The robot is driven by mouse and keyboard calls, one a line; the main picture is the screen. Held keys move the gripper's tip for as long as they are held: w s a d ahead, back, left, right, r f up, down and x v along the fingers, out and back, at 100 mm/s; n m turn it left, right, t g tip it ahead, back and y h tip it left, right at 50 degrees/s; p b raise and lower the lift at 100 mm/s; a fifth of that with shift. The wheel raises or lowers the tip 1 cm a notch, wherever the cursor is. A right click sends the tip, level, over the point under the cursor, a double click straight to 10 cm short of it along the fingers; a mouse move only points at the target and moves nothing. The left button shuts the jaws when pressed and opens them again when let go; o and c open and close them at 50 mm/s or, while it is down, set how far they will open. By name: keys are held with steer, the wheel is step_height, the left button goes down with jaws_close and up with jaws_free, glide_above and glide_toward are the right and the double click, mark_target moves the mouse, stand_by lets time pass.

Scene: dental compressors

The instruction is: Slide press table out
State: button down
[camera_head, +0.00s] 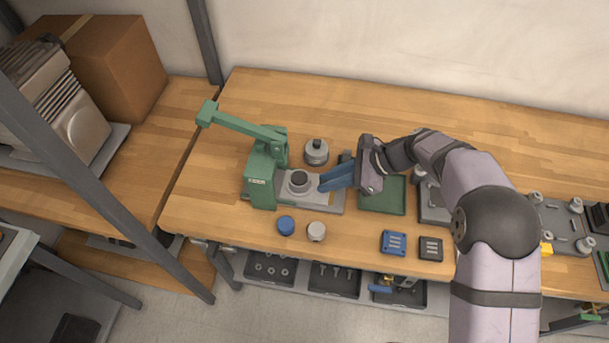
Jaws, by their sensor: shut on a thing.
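The green press (263,175) stands on the left part of the wooden bench, its lever arm raised toward the upper left. Its grey press table (322,203) lies flat to the right of the green column. A round grey part with a dark top (299,181) sits on it, close to the column. My gripper (323,186) comes in from the right, with blue fingers low over the press table, just right of the round part. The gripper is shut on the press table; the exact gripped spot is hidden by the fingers.
A green tray (382,207) lies right of the press table, below my wrist. A grey cylinder (316,152) stands behind. A blue cap (286,225) and a pale cap (316,231) stand in front. Blue (393,242) and black (431,248) blocks lie near the front edge.

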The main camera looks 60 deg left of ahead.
steer(key=shift+w+d, duration=0.9)
steer(key=shift+w, duration=0.05)
steer(key=c, duration=1.6)
jaws_free()
steer(key=shift+w+d, duration=0.1)
steer(key=shift+c, duration=0.2)
steer(key=b+v, duration=0.2)
steer(key=v, duration=0.5)
steer(key=shift+r, duration=0.2)
steer(key=shift+d, duration=0.1)
